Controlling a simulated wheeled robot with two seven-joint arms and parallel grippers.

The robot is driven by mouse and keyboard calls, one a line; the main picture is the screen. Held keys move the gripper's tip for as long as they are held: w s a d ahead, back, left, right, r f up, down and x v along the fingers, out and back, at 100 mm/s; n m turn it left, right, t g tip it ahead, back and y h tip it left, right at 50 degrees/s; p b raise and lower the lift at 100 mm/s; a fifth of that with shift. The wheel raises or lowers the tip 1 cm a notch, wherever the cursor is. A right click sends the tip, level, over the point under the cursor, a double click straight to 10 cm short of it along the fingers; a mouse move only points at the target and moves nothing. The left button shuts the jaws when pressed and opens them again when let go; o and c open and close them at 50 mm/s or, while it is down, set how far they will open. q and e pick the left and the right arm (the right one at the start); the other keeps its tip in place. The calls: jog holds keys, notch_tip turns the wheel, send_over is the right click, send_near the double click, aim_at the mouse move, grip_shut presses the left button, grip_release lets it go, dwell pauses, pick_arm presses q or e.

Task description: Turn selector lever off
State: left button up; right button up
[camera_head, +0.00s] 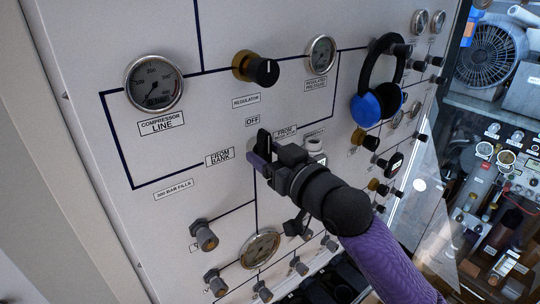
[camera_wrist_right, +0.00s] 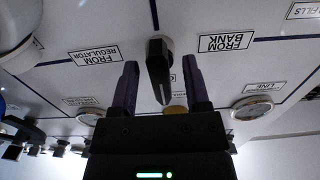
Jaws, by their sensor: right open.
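The selector lever (camera_head: 263,142) is a black handle on the pale panel (camera_head: 200,115), below the "OFF" label (camera_head: 252,121) and between the "FROM BANK" label (camera_head: 219,157) and a "FROM…" label to its right. In the right wrist view the lever (camera_wrist_right: 158,75) points along the camera's view between the two purple fingers. My right gripper (camera_head: 257,158) is at the lever, open, with a finger on either side and a visible gap to each in the wrist view. In the head view the gripper partly hides the lever's lower part. My left gripper is not in view.
A black regulator knob (camera_head: 262,70) and round gauges (camera_head: 154,83) are above. Blue headphones (camera_head: 377,95) hang at the right. Grey valve knobs (camera_head: 206,238) stick out along the panel's bottom. Open panel lies left of the gripper.

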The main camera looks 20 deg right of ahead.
jog(key=shift+s+d+f, duration=0.1)
jog(key=shift+s, duration=0.15)
jog(key=b+v, duration=0.2)
jog(key=v, duration=0.7)
jog(key=shift+s, duration=0.15)
